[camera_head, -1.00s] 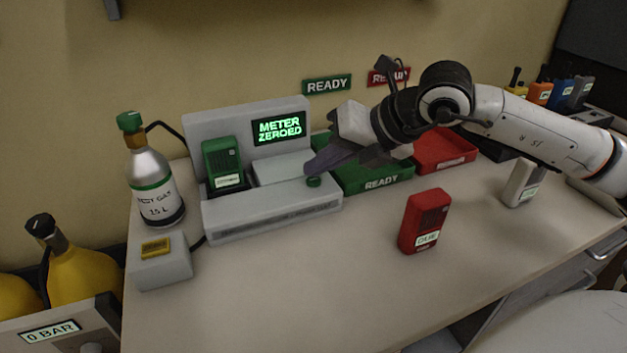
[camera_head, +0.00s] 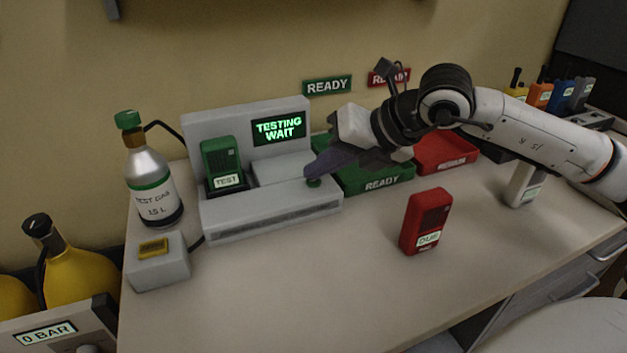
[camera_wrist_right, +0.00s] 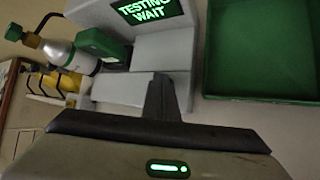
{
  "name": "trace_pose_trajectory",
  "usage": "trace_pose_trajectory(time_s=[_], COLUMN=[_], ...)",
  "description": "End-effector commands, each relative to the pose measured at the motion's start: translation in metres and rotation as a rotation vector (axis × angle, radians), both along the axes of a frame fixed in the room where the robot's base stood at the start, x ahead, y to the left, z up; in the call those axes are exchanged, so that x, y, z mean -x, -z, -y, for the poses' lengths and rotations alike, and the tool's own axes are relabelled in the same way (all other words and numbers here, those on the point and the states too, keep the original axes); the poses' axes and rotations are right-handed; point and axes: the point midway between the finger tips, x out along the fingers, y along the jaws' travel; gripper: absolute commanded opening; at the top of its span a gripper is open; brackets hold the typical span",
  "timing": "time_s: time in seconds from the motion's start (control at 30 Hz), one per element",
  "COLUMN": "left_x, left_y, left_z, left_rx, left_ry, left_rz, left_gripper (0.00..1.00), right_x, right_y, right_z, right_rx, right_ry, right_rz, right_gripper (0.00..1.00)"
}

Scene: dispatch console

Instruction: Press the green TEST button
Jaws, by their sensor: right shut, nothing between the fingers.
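The green TEST button (camera_head: 314,183) sits on the front right of the grey test station (camera_head: 272,218). My right gripper (camera_head: 308,175) is shut and empty, its fingertips at the button, seemingly touching it and partly covering it. In the right wrist view the shut fingers (camera_wrist_right: 162,100) reach over the grey station and the button is hidden. The station's screen (camera_head: 279,128) reads TESTING WAIT in green. A green meter (camera_head: 221,160) stands in the station's cradle, its small label reading TEST. My left gripper is not in view.
A gas bottle (camera_head: 152,184) stands left of the station, beside a grey box with a yellow button (camera_head: 153,247). A red meter (camera_head: 425,222) stands on the open desk. Green (camera_head: 381,183) and red (camera_head: 452,164) trays lie behind, under my right arm.

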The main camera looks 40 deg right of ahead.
Motion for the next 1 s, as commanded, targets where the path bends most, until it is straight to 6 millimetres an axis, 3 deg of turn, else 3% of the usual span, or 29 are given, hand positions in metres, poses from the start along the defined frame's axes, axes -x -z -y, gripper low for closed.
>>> trace_pose_trajectory(time_s=[0.47,1.0], left_x=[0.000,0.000], left_y=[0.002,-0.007], left_z=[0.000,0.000], left_rx=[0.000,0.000], left_ry=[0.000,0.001], left_rz=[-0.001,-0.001], left_gripper=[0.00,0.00], right_x=[0.001,0.001], right_y=[0.003,-0.014], right_z=[0.000,0.000], right_rx=[0.000,-0.001], right_ry=[0.000,0.000], right_rz=[-0.005,-0.003], right_gripper=[0.00,0.00])
